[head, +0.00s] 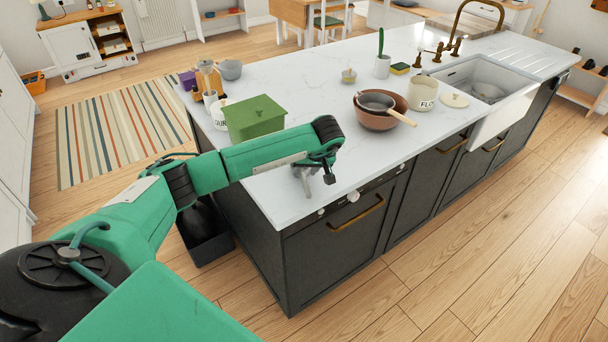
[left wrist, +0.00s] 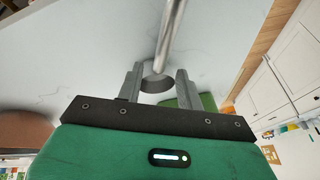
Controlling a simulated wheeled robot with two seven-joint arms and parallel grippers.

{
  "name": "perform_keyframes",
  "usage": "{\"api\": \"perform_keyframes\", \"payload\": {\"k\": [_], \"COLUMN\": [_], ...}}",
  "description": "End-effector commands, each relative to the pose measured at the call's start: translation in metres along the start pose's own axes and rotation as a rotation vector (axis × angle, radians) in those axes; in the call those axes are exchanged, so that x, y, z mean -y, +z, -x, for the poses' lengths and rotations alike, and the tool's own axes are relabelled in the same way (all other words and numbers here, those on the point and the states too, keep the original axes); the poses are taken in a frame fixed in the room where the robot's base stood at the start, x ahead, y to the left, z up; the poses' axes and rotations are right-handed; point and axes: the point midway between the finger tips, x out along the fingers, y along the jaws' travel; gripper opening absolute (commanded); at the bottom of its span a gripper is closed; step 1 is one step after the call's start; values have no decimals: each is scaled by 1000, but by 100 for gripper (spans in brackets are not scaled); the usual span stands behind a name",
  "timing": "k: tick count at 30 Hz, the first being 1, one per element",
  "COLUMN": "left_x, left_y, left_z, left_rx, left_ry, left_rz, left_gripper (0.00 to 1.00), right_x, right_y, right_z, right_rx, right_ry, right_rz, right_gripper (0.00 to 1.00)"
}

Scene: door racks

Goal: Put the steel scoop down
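My left gripper (head: 304,180) is low over the near left corner of the white island top (head: 262,197). In the left wrist view, its two grey fingers (left wrist: 159,78) stand apart. The steel scoop (left wrist: 170,35) shows there as a thin shiny handle rising toward the camera. A round grey part at its lower end sits between the fingers and fills the space between them. In the head view the scoop is small and hard to tell from the fingers. Whether it touches the top is unclear. My right gripper is out of view.
A green box (head: 254,117) stands behind my left arm. A brown bowl (head: 372,121) with a wooden-handled pan (head: 378,101) and a white canister (head: 422,96) stand to the right. The sink (head: 482,81) is farther right. The top around the gripper is bare.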

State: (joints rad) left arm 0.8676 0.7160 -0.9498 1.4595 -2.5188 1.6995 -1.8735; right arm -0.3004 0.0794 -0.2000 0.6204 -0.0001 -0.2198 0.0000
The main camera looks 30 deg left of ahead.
Motion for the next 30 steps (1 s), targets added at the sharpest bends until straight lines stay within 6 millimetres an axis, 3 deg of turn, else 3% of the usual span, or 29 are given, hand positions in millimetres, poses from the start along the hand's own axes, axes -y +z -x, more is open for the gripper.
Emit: {"api": "perform_keyframes", "payload": {"k": [9, 15, 26, 29, 30], "left_x": [-1, 0, -1, -14, -25], "left_y": [0, 0, 1, 19, 35], "left_z": [64, 87, 93, 89, 87], "left_rx": [-4, -1, 3, 48, 90], "left_ry": [2, 0, 3, 52, 94], "left_rz": [0, 0, 0, -1, 2], "left_gripper": [37, 37, 37, 37, 37], "right_x": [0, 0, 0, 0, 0], "right_y": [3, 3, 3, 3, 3], "right_z": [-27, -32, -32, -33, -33], "right_rx": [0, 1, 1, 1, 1], "right_ry": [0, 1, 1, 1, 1], "right_rz": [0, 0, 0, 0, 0], "right_gripper": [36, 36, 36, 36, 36]}}
